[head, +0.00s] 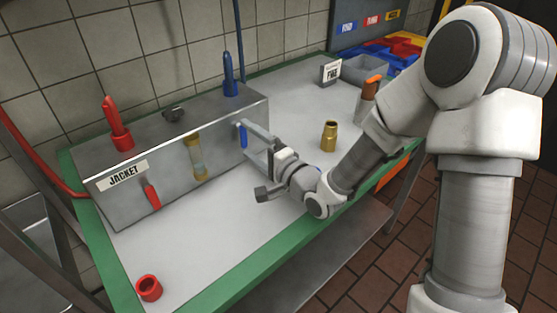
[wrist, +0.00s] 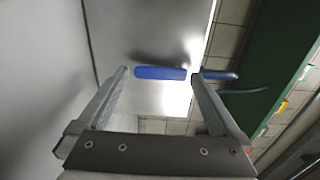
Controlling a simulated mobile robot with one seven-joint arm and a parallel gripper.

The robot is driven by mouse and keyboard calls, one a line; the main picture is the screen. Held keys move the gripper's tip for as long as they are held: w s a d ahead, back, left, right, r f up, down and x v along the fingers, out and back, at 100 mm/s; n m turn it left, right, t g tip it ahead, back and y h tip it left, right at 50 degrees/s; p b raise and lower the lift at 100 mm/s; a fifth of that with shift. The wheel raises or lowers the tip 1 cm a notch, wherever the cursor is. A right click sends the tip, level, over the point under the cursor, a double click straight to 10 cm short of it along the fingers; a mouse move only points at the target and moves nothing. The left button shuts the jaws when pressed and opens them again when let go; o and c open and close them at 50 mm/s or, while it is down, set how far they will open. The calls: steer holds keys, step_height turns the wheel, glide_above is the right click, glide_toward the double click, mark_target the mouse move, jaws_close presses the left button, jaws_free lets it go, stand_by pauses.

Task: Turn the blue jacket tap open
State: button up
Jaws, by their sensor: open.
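The grey metal jacket box (head: 172,165) stands on the table with a "JACKET" label on its front. The blue tap handle (head: 243,135) is on the front face near its right end, standing roughly upright. My gripper (head: 250,139) is open at the box front, with its fingers around the blue handle. In the wrist view the blue handle (wrist: 160,73) lies across the gap between the two fingertips, with small gaps at its ends. Whether a finger touches it I cannot tell. A red tap handle (head: 152,196) is on the same face at left, tilted.
On top of the box are a red fitting (head: 117,126) and a blue fitting (head: 230,76). A sight glass (head: 195,158) is on the front. A brass piece (head: 329,136) and a red ring (head: 149,288) stand on the table (head: 215,235). The table front is mostly clear.

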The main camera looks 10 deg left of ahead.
steer(key=p+v, duration=1.3)
steer(key=v, duration=0.3)
stand_by(0.6)
